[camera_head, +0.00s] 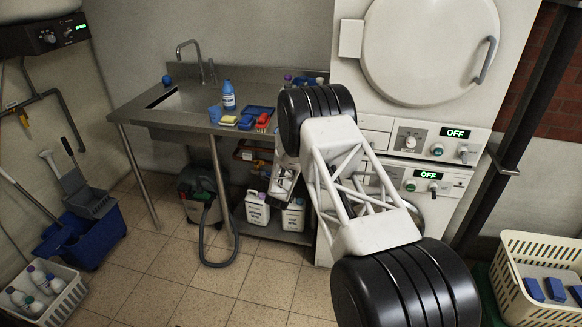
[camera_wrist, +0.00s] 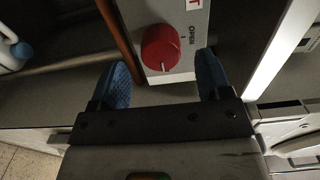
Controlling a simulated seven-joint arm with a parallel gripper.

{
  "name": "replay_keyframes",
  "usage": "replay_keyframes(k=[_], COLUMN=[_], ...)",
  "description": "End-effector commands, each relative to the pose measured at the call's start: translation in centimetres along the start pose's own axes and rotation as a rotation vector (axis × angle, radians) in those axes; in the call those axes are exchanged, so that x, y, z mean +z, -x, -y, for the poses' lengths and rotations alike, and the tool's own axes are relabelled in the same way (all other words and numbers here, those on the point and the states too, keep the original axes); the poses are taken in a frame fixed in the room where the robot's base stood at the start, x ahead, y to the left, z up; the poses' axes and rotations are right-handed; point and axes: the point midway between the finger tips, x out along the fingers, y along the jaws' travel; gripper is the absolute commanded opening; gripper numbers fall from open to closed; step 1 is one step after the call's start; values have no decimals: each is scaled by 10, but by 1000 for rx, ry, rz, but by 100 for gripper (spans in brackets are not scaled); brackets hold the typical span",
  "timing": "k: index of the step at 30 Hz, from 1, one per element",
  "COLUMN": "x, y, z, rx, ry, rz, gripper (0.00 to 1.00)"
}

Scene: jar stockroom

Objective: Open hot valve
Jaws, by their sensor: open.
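In the wrist view a round red valve knob (camera_wrist: 160,45) sits on a light grey panel (camera_wrist: 154,8). The word OPEN and a short tick are printed to the knob's right. A white mark on the knob points toward the bottom of the picture, away from the OPEN tick. Part of a red label (camera_wrist: 194,3) ending in T shows above. My gripper (camera_wrist: 162,68) is open, with one blue fingertip on each side of the knob in the picture. I see no contact with it. In the head view my arm hides the knob and the fingers.
A copper-coloured pipe (camera_wrist: 120,40) runs left of the panel. In the head view the steel sink table (camera_head: 180,116) carries a blue bottle (camera_head: 229,96) and small items. White jugs (camera_head: 257,208) stand on its lower shelf. Stacked white machines (camera_head: 437,145) stand to the right.

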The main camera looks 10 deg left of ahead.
Motion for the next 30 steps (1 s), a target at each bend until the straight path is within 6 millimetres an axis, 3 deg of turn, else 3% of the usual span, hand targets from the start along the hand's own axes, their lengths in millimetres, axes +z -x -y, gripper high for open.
replay_keyframes(k=[9, 23, 30], x=[0, 0, 0], y=[-28, -34, -34], z=[1, 1, 1], rx=[-1, 0, 0], ry=[0, 0, 0], rz=[0, 0, 0], gripper=[71, 71, 36])
